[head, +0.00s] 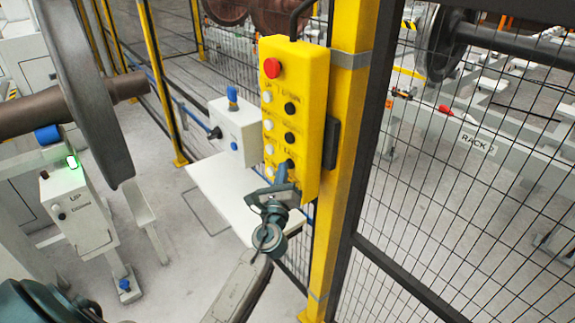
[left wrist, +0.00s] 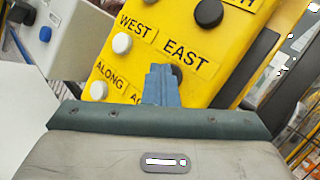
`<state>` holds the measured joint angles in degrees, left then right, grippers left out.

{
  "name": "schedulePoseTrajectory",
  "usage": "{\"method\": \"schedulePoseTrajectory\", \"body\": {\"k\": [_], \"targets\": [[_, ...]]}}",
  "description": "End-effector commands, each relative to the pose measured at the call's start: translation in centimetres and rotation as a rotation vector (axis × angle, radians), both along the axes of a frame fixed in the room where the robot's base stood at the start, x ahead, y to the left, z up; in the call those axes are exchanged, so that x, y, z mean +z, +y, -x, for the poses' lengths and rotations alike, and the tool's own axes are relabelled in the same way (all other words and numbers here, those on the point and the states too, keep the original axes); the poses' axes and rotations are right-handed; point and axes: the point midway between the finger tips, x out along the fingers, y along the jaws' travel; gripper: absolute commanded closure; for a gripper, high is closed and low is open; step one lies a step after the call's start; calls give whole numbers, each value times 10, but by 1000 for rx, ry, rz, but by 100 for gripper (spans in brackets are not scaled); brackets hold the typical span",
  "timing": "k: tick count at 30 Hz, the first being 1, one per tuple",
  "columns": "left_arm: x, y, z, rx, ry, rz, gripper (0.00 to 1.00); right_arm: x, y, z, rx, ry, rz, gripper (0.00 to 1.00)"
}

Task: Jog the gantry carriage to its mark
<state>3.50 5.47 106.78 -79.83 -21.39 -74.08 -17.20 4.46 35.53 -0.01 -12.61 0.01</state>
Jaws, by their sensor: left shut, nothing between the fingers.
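The yellow control pendant (head: 312,90) hangs on the yellow post, with a red button (head: 271,68) on top and white and black buttons below. My left gripper (head: 286,174) is shut and empty, its tips at a lower black button on the pendant. In the left wrist view the blue-grey fingertips (left wrist: 162,76) are just below the EAST label (left wrist: 186,56) and partly hide a dark button (left wrist: 177,72). I cannot tell whether they press it. The WEST label (left wrist: 136,25) and ALONG label (left wrist: 108,74) also show. The gantry carriage cannot be made out. My right gripper is not in view.
A yellow post (head: 350,130) and black mesh fence (head: 450,200) stand right of the pendant. A white box with a blue knob (head: 236,130) stands left of it, by a white shelf (head: 225,190). A wheelset (head: 85,80) and a grey UP box (head: 75,210) are at left.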

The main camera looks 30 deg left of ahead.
Motion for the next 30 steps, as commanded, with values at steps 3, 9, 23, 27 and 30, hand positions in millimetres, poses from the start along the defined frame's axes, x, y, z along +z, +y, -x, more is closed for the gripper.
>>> {"method": "schedulePoseTrajectory", "body": {"k": [3,9,23,27,30], "targets": [[0,0,1,0,0,0,100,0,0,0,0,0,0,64],[0,4,10,0,0,0,100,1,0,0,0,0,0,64],[0,7,17,0,0,0,100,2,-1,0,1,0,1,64],[0,11,26,0,1,-3,100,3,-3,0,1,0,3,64],[0,15,36,0,0,-2,100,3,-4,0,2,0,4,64]]}}
